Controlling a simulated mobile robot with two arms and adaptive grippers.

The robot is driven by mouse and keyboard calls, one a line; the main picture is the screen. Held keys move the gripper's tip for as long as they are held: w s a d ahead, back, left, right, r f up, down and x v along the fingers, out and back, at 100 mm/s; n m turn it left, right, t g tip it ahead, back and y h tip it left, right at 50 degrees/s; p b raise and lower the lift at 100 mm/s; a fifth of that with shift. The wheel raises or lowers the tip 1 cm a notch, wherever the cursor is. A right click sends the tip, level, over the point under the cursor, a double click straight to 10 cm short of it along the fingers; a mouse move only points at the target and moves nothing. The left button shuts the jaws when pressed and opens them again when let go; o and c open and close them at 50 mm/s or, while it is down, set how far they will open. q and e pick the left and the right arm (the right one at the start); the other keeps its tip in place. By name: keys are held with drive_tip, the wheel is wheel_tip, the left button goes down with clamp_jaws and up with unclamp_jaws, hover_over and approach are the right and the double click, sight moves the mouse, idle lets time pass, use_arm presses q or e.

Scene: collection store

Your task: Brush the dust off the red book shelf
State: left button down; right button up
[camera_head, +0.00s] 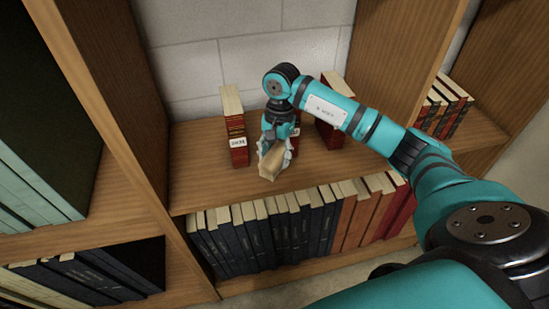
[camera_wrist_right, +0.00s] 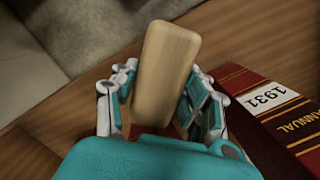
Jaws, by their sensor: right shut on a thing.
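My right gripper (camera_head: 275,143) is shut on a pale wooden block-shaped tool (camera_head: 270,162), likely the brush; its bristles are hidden. In the wrist view the tool's smooth wooden back (camera_wrist_right: 163,75) stands between the fingers of the right gripper (camera_wrist_right: 162,105). The gripper is over the middle shelf board (camera_head: 210,185), near its front. A red book (camera_head: 235,125) with a white label stands upright on this shelf, left of the gripper. More red books (camera_head: 332,115) stand to the right, partly behind my arm. No dust can be made out. My left gripper is out of view.
The lower shelf holds dark blue books (camera_head: 260,235) and red ones. Wooden uprights (camera_head: 125,130) bound the bay. A pale block wall (camera_head: 195,70) is behind.

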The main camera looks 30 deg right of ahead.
wheel_tip(320, 180, up, 2)
drive_tip(key=shift+w+a+p, duration=0.1)
drive_tip(key=shift+a+p, duration=0.05)
drive_tip(key=shift+p, duration=0.2)
drive_tip(key=shift+r, duration=0.45)
